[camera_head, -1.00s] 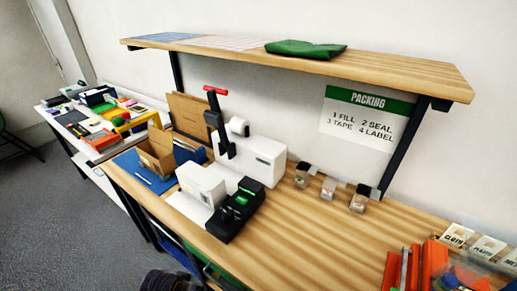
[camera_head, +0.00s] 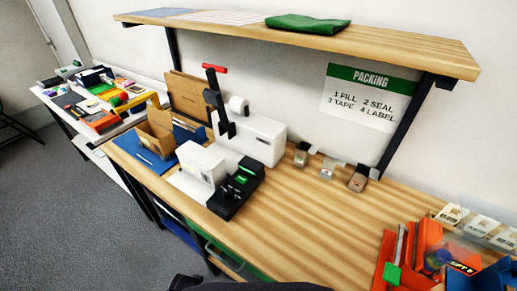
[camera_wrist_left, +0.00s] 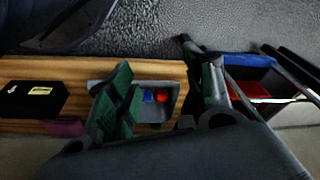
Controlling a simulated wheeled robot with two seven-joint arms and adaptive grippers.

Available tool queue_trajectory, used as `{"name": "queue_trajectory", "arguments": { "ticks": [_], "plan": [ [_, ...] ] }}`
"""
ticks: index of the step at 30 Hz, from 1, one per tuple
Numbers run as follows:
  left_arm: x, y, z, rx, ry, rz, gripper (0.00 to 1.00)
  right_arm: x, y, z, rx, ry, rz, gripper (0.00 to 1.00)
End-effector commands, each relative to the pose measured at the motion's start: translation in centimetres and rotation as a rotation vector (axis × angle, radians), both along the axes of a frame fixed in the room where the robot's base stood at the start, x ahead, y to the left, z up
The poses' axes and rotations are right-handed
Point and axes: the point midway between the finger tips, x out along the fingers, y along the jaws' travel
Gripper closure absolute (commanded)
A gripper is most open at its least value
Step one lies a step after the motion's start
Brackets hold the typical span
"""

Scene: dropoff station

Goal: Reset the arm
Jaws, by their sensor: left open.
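My left gripper (camera_wrist_left: 168,82) shows in the left wrist view, with its two green-padded fingers spread wide. It is open and nothing sits between the pads as a grip. Beyond the fingers, a grey tray (camera_wrist_left: 178,88) holds a small blue thing and a small red thing on a wooden surface (camera_wrist_left: 75,70). I cannot tell the gripper's height above it. Neither gripper shows in the head view. My right gripper is not in view.
The packing bench (camera_head: 310,220) has clear wood at its middle front. A black device (camera_head: 236,190), a white printer (camera_head: 262,135) and an open cardboard box (camera_head: 157,132) stand left. Orange bins (camera_head: 428,250) stand right. A shelf (camera_head: 390,52) overhangs the bench. A black box (camera_wrist_left: 32,98) shows in the wrist view.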

Motion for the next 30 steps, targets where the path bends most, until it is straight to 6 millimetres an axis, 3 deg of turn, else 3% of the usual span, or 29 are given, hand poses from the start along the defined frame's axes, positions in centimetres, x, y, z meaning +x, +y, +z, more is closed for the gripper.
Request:
{"name": "queue_trajectory", "arguments": {
  "ticks": [15, 30],
  "plan": [
    [-4.5, 0.7, -9.1, 0.005, 0.036, -0.007, 0.48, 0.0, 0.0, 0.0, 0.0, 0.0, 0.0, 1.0],
    [-10.4, 1.8, -16.3, 0.01, 0.069, -0.014, 0.48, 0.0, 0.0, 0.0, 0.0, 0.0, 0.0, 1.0]
  ]
}}
